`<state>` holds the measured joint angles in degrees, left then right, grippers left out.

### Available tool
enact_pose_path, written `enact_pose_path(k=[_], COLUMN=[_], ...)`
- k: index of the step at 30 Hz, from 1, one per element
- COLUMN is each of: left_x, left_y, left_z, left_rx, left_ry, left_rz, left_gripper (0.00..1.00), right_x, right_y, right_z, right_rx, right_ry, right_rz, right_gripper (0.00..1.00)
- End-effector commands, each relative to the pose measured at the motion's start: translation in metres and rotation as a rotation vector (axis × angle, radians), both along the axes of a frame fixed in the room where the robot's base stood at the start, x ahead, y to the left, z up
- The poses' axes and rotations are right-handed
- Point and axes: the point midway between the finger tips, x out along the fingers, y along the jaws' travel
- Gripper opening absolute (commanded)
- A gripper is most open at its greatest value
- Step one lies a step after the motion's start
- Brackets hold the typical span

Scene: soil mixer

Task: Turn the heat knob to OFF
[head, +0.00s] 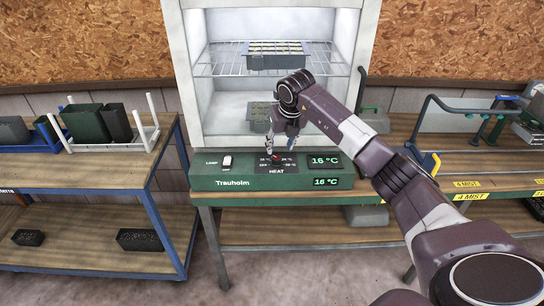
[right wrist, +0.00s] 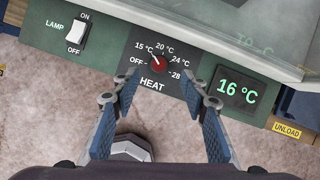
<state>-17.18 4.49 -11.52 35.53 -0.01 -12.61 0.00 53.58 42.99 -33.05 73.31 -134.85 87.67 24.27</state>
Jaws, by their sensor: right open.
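The heat knob (right wrist: 158,64) is a small red dial on a dark plate marked OFF, 15, 20, 24 and 28 °C. Its white pointer leans up and left, towards the 15 °C mark. The knob also shows small in the head view (head: 277,157), on the front panel of the green Trauholm unit (head: 232,183). My right gripper (right wrist: 167,88) is open, with its fingers on either side of the knob's lower area and nothing between them. In the head view it (head: 281,147) hangs just over the dial. My left gripper is not in view.
A white lamp switch (right wrist: 77,33) is left of the dial, and a green 16 °C display (right wrist: 236,90) is right of it. The white cabinet (head: 187,75) with trays stands above the panel. A blue-framed cart (head: 80,173) is at left.

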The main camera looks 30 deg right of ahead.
Motion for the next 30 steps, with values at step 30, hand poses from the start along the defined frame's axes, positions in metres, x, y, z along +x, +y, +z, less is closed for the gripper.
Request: enact_pose_path(k=[30], left_x=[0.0], left_y=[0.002], left_z=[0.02], left_rx=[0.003], left_ry=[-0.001], left_rz=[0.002], left_gripper=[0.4], right_x=[0.026], right_y=[-0.004], right_z=[-0.066], right_rx=[0.005], right_ry=[0.0], right_rz=[0.005], right_gripper=[0.3])
